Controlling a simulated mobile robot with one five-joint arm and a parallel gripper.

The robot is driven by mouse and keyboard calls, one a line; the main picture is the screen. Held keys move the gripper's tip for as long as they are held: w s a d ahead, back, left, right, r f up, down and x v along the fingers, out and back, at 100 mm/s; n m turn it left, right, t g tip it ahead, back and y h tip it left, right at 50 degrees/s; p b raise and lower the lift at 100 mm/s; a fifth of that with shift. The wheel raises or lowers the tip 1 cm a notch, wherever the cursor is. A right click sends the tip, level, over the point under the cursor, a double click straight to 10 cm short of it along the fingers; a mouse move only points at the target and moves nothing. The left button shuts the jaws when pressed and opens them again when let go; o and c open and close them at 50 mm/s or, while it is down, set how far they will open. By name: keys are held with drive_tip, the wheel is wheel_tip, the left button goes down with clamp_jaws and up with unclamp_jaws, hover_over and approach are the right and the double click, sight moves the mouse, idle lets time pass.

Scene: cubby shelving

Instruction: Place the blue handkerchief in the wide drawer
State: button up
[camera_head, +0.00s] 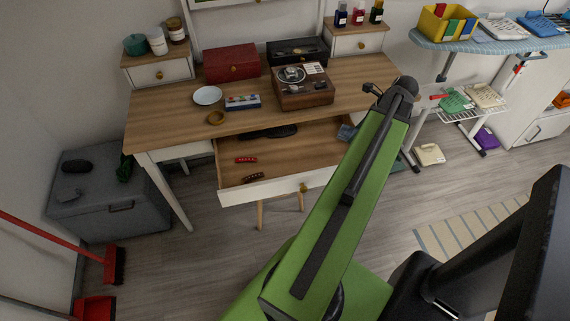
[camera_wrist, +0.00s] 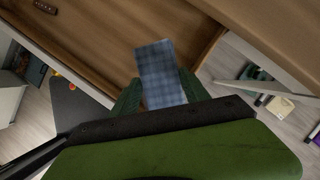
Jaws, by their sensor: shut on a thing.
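The blue checked handkerchief (camera_wrist: 159,62) is between the two green fingers of my gripper (camera_wrist: 163,88) in the wrist view. My gripper is shut on it, and its far end sticks out past the fingertips. The wide drawer (camera_head: 275,189) of the wooden desk is pulled open. Its wooden floor (camera_wrist: 110,38) lies under the handkerchief in the wrist view; the height between them is hard to tell. In the head view, a small bluish patch of the handkerchief (camera_head: 347,132) shows at the drawer's right end, while my arm hides most of my gripper.
Two red-and-dark items (camera_head: 246,160) lie in the drawer's left part, with a dark object (camera_head: 268,132) behind. The desk top (camera_head: 165,112) above carries a wooden box (camera_head: 303,95) and a red box (camera_head: 231,63). A grey chest (camera_head: 115,208) stands left.

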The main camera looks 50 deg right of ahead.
drive_tip(key=shift+d+f, duration=0.1)
drive_tip(key=shift+f, duration=0.3)
drive_tip(key=b, duration=0.5)
approach(315, 139)
drive_tip(key=s+f, duration=0.1)
drive_tip(key=f, duration=0.1)
drive_tip(key=shift+s+d+f, duration=0.1)
drive_tip(key=shift+s+f, duration=0.25)
drive_tip(key=shift+s, duration=0.05)
drive_tip(key=shift+w, duration=0.25)
drive_tip(key=w+f+b, duration=0.3)
drive_tip(key=shift+w+a, duration=0.35)
drive_tip(key=shift+w, duration=0.05)
drive_tip(key=shift+r, duration=0.15)
drive_tip(key=o, duration=1.1)
drive_tip(key=shift+c, duration=0.2)
